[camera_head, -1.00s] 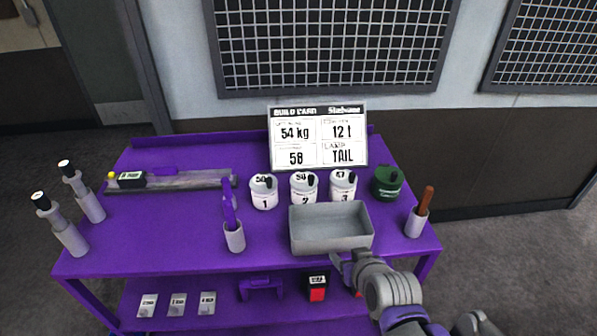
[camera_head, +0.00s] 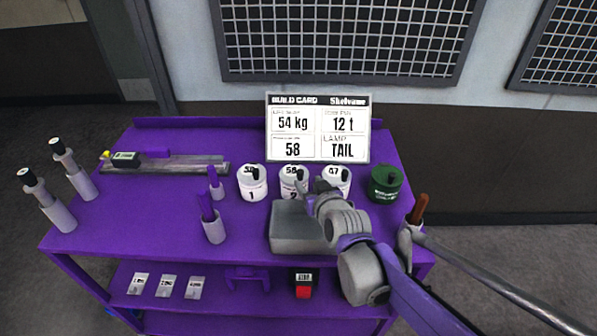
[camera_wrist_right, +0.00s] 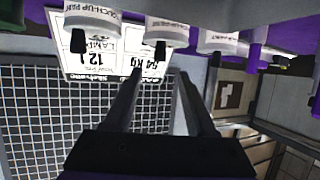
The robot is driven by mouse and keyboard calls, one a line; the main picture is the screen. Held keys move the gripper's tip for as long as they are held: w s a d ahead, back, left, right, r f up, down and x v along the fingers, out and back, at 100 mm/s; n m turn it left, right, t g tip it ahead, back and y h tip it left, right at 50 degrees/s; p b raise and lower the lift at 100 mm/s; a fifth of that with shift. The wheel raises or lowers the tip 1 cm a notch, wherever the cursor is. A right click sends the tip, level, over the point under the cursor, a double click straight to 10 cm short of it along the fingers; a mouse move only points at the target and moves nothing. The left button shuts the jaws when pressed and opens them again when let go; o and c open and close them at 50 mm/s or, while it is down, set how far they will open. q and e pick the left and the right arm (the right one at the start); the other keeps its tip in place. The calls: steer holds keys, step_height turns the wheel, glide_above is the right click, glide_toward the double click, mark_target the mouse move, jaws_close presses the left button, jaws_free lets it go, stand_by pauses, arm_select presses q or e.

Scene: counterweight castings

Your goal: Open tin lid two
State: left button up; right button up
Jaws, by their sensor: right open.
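White tin two (camera_head: 293,189) stands in the row on the purple bench, with a black tab on its lid (camera_head: 291,171). Tin one (camera_head: 251,190) is to its left and tin three (camera_head: 338,173) to its right, partly hidden by my right arm. My right gripper (camera_head: 312,184) is just in front of tins two and three, over the back of the grey tray. In the right wrist view, which is upside down, its two fingers (camera_wrist_right: 160,85) are apart and empty. The middle tin (camera_wrist_right: 170,33) lies ahead between them, not touched. My left gripper is not seen.
The grey tray (camera_head: 290,244) stands in front of the tins, under my right arm. A green tin (camera_head: 386,184) is at the right. The build card (camera_head: 318,128) stands behind.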

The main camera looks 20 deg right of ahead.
mark_target(301, 173)
steer(key=x, duration=0.9)
steer(key=shift+w+f, duration=0.15)
jaws_close()
stand_by(1.1)
